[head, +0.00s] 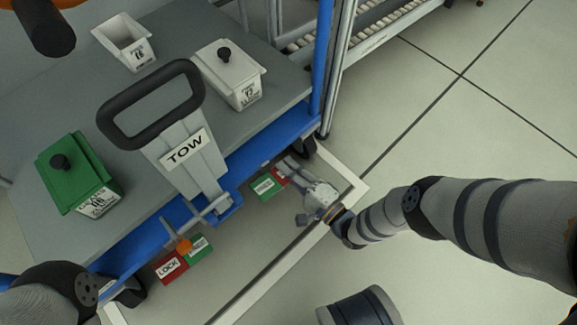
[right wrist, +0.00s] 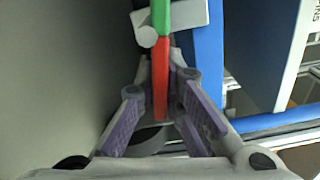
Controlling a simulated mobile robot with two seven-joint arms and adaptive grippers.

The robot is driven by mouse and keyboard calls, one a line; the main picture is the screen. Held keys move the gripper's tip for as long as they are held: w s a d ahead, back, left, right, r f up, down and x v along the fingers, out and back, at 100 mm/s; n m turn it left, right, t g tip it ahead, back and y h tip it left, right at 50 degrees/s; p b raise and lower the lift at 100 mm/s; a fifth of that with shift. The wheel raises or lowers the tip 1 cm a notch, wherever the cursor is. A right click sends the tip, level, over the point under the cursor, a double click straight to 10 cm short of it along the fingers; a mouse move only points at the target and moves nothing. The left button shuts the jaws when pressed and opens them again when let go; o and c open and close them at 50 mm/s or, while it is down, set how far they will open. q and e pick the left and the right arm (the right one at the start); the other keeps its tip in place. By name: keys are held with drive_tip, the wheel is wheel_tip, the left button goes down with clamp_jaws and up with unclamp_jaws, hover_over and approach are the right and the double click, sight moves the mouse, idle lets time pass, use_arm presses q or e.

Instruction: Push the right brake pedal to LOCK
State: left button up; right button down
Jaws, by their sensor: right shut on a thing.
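The right brake pedal sits low under the cart's front edge, with a green plate (head: 265,187) and a red end (head: 281,175) partly covered by my right gripper (head: 286,166). In the right wrist view the pedal is seen edge-on, green part (right wrist: 160,15) above and red part (right wrist: 160,75) below. The purple-padded fingers of my right gripper (right wrist: 163,97) are closed on the red part. The left brake pedal shows a red LOCK plate (head: 170,266) and a green plate (head: 198,247). My left gripper is out of view; only part of my left arm shows.
The blue-edged cart carries a green lidded box (head: 78,170), a white lidded box (head: 228,75) and an open white bin (head: 124,42). A TOW handle (head: 187,148) rises at its front. A blue post (head: 321,60) stands near the right pedal. The floor (head: 480,130) at right is clear.

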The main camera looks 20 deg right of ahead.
drive_tip(key=shift+s+a+f, duration=0.1)
drive_tip(key=shift+s, duration=0.05)
idle(0.3)
drive_tip(key=c, duration=1.7)
unclamp_jaws()
drive_tip(key=v, duration=1.2)
